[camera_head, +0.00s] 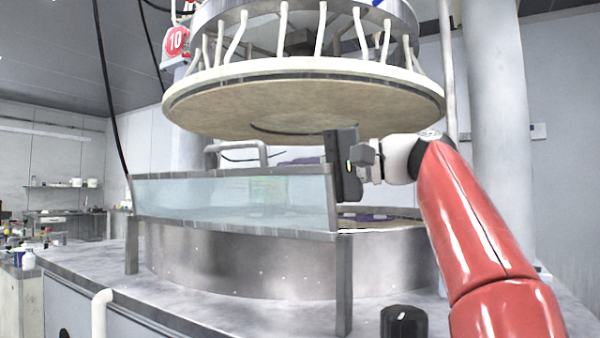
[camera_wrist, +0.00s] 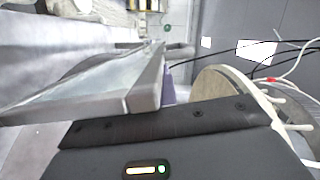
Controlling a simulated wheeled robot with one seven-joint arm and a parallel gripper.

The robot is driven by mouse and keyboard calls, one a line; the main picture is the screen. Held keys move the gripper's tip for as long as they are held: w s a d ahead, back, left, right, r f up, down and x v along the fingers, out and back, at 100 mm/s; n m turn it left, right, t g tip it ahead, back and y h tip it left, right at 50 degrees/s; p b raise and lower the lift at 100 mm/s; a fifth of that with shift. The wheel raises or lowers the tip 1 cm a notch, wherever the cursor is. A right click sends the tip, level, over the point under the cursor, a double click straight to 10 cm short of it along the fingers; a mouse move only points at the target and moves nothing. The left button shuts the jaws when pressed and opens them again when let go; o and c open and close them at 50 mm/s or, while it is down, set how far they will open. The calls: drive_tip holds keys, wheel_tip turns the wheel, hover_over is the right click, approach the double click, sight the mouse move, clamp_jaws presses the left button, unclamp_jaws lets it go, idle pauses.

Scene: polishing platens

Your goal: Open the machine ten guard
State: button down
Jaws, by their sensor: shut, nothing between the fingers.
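The machine marked with a red "10" sign (camera_head: 175,39) fills the head view. Its guard (camera_head: 235,203) is a clear panel in a metal frame, standing upright at the front of the round metal basin (camera_head: 240,262). My gripper (camera_head: 342,165) is at the guard's right end post, with its dark body beside the top of that post. My gripper is shut with nothing held. Whether it touches the frame is unclear.
The large round upper platen (camera_head: 300,95) hangs just above my gripper. Its rim also shows at the right of the wrist view (camera_wrist: 225,85). A black knob (camera_head: 403,322) sits on the deck at the front right. A metal tube handle (camera_head: 237,150) stands behind the guard.

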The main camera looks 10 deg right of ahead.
drive_tip(key=s+a+f+n+h+b, duration=0.2)
drive_tip(key=s+a+f+n+b, duration=0.3)
drive_tip(key=s+a+n+b, duration=0.1)
drive_tip(key=shift+n+t+h+b, duration=0.35)
drive_tip(key=shift+n+b, duration=0.2)
drive_tip(key=shift+n, duration=0.55)
drive_tip(key=shift+s+a, duration=0.15)
drive_tip(key=shift+r, duration=0.1)
